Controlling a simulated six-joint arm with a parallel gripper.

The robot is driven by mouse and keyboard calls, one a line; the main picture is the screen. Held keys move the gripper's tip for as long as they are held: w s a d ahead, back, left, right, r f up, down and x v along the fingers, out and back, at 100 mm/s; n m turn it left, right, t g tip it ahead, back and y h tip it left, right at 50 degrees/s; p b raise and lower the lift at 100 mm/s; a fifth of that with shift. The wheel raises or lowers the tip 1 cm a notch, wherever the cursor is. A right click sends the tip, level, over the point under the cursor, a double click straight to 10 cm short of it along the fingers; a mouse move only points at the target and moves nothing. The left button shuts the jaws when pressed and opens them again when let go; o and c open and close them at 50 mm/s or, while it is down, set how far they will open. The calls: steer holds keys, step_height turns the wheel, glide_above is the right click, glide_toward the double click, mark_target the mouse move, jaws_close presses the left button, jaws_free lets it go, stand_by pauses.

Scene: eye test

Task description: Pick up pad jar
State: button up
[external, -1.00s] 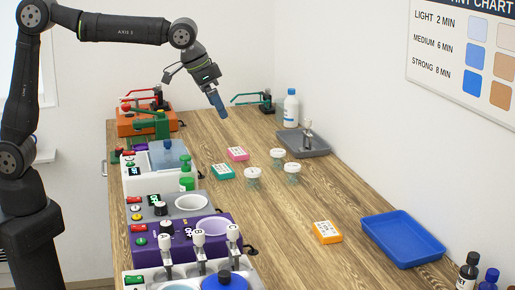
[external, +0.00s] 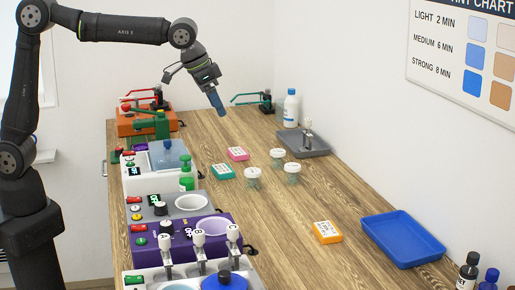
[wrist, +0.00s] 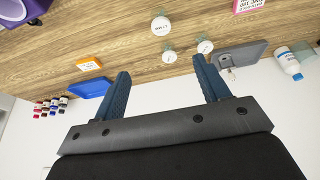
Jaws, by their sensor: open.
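Three small clear jars with white lids stand close together on the bench: one at the back (external: 278,154), one at the left (external: 252,174) and one at the right (external: 292,168). The lid print is too small to tell which is the pad jar. In the wrist view the three lids show at the top middle, one nearest (wrist: 160,25), one between the fingers (wrist: 169,57) and one by the right finger (wrist: 205,47). My gripper (external: 218,108) is above the bench, up and left of the jars, apart from them. Its blue fingers (wrist: 161,72) are open and empty.
A blue tray (external: 402,240) and an orange box (external: 326,232) lie to the right front. A pink box (external: 237,154) and a teal box (external: 222,172) lie left of the jars. A grey tray (external: 317,148) and white bottle (external: 290,108) stand behind. Machines line the left edge.

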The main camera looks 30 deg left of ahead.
steer(key=n+g+h, duration=0.1)
steer(key=n+g, duration=0.2)
steer(key=n, duration=2.4)
glide_toward(250, 170)
steer(key=x, duration=0.6)
steer(key=shift+s+a+f, duration=0.1)
steer(key=shift+s+f, duration=0.05)
steer(key=shift+f, duration=0.25)
steer(key=shift+w+x, duration=0.1)
steer(key=shift+x, duration=1.35)
steer(key=shift+w+x, duration=0.15)
steer(key=shift+x, duration=1.35)
steer(key=shift+r, duration=0.15)
steer(key=c, duration=1.1)
